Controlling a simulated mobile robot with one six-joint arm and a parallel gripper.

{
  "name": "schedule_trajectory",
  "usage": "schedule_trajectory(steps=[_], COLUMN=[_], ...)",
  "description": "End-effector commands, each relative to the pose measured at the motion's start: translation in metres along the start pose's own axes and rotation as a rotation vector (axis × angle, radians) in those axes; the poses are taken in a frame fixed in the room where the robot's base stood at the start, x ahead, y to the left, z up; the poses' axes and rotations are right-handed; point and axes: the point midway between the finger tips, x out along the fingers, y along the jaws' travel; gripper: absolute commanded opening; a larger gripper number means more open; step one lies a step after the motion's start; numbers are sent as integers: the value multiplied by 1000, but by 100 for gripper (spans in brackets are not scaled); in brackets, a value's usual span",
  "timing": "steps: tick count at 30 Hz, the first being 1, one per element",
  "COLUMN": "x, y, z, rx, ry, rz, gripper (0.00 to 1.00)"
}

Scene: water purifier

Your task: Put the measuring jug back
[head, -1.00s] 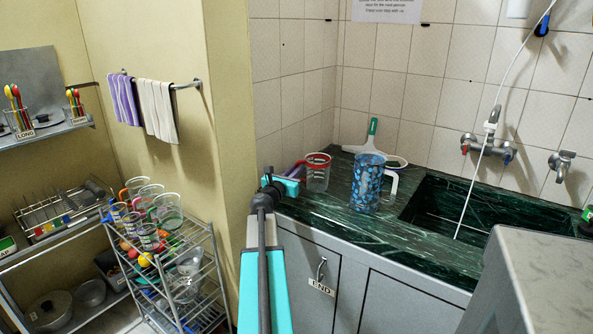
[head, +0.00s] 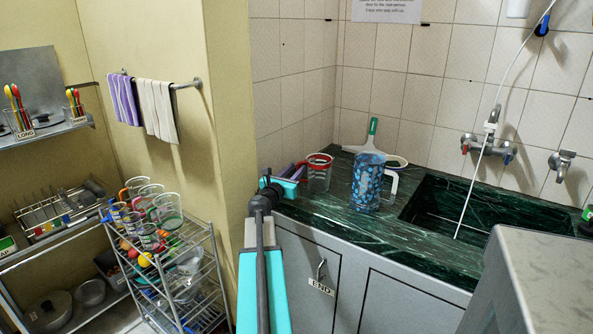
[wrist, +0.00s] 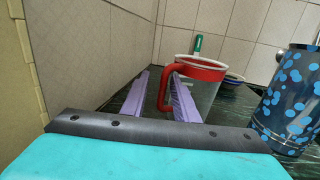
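A clear measuring jug (head: 319,174) with a red rim and red handle stands upright on the green marble counter. It also shows in the wrist view (wrist: 205,92), its handle turned toward me. My gripper (head: 298,172), with purple fingers, is at the left of the jug. In the wrist view my gripper (wrist: 158,95) is open, and the red handle shows between its two fingertips. I cannot tell whether a finger touches the handle. Part of the jug's lower body is hidden behind the right finger.
A blue spotted pitcher (head: 368,182) stands right of the jug, before the sink (head: 470,210). A squeegee (head: 371,134) leans behind. A wire cart (head: 185,270) at left holds several similar jugs. The wall (wrist: 85,50) is close on the gripper's left.

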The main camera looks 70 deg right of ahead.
Motion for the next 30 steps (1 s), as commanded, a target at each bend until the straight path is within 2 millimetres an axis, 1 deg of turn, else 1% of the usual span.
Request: schedule_trajectory(steps=[1,21,24,30], x=[-7,-81,-91,-104], y=[-1,-1,0,0], z=[0,0,0,0], rx=[0,1,0,0], ry=[0,0,0,0], rz=[1,2,1,1], gripper=[27,27,27,27])
